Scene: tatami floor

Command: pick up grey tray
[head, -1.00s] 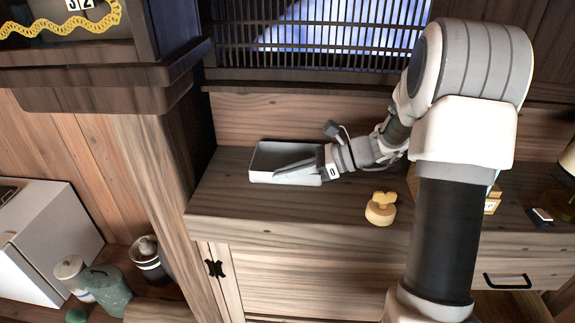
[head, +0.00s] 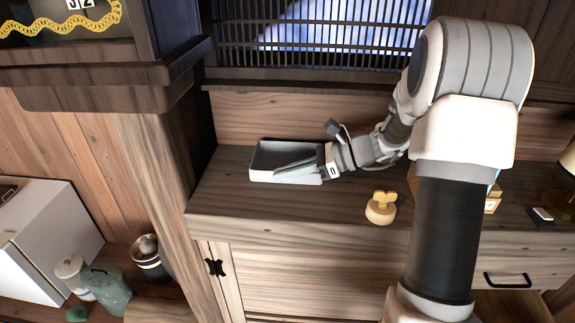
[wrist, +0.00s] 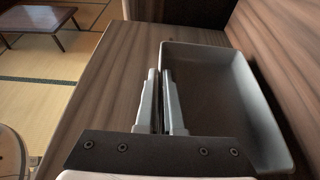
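The grey tray (head: 262,177) is a shallow rectangular open box lying on the wooden cabinet top, near its left end and back. My gripper (head: 281,171) reaches it from the right in the head view. In the wrist view the tray (wrist: 245,90) fills the right side. My gripper (wrist: 160,75) has its fingers close together across the tray's side wall, one finger outside over the wood and one inside. It looks shut on that wall. The tray looks empty; part of its near side is hidden by the gripper.
A yellow wooden knob-like object (head: 381,208) stands on the cabinet top (head: 290,219) to the right of the tray. A slatted window (head: 320,40) and wooden wall are behind. A wooden post (head: 160,190) rises at left. The cabinet top's front middle is clear.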

